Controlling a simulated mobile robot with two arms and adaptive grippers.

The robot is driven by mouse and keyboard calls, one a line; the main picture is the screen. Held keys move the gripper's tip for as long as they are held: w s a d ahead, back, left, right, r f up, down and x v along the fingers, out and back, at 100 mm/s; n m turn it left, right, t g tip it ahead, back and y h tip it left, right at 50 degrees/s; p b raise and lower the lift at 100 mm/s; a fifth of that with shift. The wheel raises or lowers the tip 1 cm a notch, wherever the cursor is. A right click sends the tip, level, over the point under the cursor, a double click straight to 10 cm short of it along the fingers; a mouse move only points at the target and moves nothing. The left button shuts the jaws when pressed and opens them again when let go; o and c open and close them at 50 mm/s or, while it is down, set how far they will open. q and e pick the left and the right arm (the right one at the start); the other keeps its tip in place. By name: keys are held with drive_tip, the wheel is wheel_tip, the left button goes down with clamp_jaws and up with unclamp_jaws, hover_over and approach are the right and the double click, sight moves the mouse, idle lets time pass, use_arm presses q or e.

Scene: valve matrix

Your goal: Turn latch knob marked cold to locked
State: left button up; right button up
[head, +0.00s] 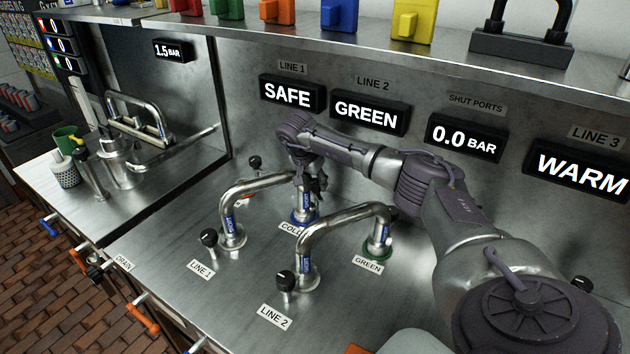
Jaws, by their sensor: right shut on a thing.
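The label marked COLD (291,228) lies on the steel counter in front of a blue-ringed pipe end (304,215). My right gripper (314,190) reaches in from the right and points down at the top of this pipe end. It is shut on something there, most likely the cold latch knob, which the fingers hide. I cannot tell the knob's angle. My left gripper is not in view.
Curved steel pipes (340,222) arch close around the gripper. Black knobs stand at LINE 1 (209,238) and LINE 2 (286,280). A green-ringed pipe end (377,250) is to the right. Displays (369,112) line the back wall below a shelf.

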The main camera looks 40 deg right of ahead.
drive_tip(key=shift+r, duration=0.1)
drive_tip(key=o, duration=1.1)
drive_tip(key=shift+o, duration=0.2)
drive_tip(key=v, duration=1.2)
drive_tip(key=shift+s, duration=0.1)
